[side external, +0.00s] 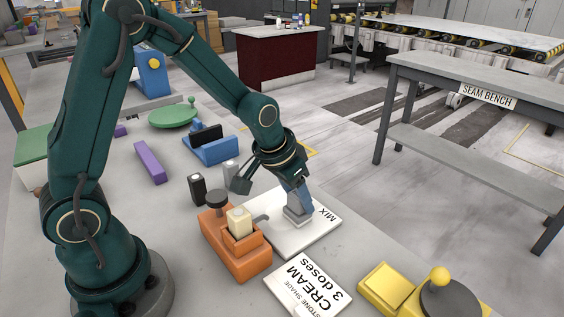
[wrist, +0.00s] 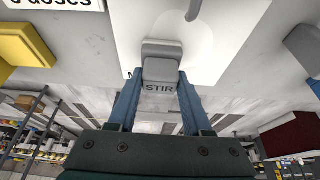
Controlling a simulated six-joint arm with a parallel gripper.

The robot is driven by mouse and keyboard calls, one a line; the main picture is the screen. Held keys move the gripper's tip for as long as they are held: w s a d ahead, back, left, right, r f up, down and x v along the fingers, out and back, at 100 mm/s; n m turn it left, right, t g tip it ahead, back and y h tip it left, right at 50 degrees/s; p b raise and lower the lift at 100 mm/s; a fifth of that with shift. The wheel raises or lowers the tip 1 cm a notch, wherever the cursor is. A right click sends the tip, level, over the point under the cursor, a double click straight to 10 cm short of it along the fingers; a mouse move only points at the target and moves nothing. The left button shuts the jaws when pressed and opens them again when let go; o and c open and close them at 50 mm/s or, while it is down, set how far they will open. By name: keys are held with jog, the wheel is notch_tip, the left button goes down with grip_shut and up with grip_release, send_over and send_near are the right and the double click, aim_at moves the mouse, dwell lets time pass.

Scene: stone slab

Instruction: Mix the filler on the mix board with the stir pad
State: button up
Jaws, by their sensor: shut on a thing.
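My gripper (side external: 299,196) is shut on the grey stir pad (side external: 296,215), low over the white mix board (side external: 312,240) marked MIX. In the wrist view the blue fingers of my gripper (wrist: 159,84) hold the stir pad (wrist: 161,66) by its block lettered STIR. The pad's wide foot appears on or just above the board (wrist: 125,25); exact contact is unclear. A grey streak of filler (wrist: 194,10) shows on the board in the wrist view. In the side view, a small grey shape lies on the board left of the pad.
An orange holder (side external: 243,258) with a cream block stands against the board's left side. A white card (side external: 308,286) reading CREAM 3 doses lies in front, with a yellow device (side external: 384,287) to its right. Black and grey canisters (side external: 198,189) stand behind the holder.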

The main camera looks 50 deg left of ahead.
aim_at(296, 216)
jog(key=shift+d, duration=0.65)
jog(key=shift+s+a+f, duration=0.1)
jog(key=shift+s+a, duration=0.05)
jog(key=shift+a, duration=0.75)
jog(key=shift+s+a, duration=0.1)
jog(key=shift+a, duration=0.75)
jog(key=shift+s+a, duration=0.2)
jog(key=shift+a, duration=0.7)
jog(key=shift+s+a, duration=0.15)
jog(key=shift+a, duration=0.7)
jog(key=shift+d, duration=1.85)
jog(key=shift+s+d, duration=0.1)
jog(key=shift+d, duration=1.55)
jog(key=shift+s+a, duration=0.15)
jog(key=shift+a, duration=0.75)
jog(key=shift+s+a, duration=0.1)
jog(key=shift+a, duration=0.8)
jog(key=shift+s+a, duration=0.15)
jog(key=shift+a, duration=0.7)
jog(key=shift+s+a, duration=0.15)
jog(key=shift+a, duration=0.7)
jog(key=shift+d, duration=2.4)
jog(key=shift+s+d+f, duration=0.1)
jog(key=shift+d, duration=1)
